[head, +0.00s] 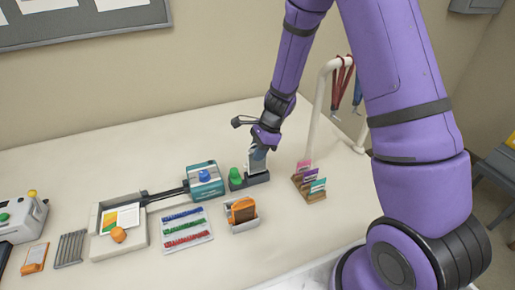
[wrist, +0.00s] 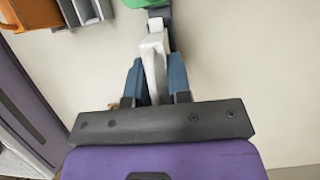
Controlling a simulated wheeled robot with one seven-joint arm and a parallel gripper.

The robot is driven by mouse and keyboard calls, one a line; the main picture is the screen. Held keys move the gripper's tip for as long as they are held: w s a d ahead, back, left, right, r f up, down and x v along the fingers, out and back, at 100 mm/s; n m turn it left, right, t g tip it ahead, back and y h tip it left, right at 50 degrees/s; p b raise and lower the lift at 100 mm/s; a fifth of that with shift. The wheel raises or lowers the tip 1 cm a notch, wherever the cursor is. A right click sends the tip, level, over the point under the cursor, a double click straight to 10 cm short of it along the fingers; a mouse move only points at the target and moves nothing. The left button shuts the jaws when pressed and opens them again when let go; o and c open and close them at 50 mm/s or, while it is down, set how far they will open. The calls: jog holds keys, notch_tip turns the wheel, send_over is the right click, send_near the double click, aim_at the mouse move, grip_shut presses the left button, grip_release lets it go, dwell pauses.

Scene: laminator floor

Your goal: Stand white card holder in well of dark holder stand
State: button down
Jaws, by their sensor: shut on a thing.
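The white card holder (wrist: 155,52) is upright between the blue fingers of my gripper (wrist: 156,78), which is shut on it. In the head view my gripper (head: 258,152) points down over the dark holder stand (head: 256,180), and a pale strip of the holder shows just under the fingers. The stand is a low dark block with a green dome (head: 236,176) at its left end. The holder's lower end meets the stand's right part in the picture; I cannot tell whether it is seated in the well.
A teal machine (head: 204,182) with a blue knob stands left of the stand. A grey tray with an orange block (head: 242,212) is in front. A wooden rack of coloured cards (head: 310,184) and a white post with lanyards (head: 318,105) are to the right. The front right table is clear.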

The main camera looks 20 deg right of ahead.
aim_at(252, 171)
jog(key=shift+f, duration=1.65)
jog(key=c, duration=1)
grip_release()
jog(key=shift+r, duration=3.95)
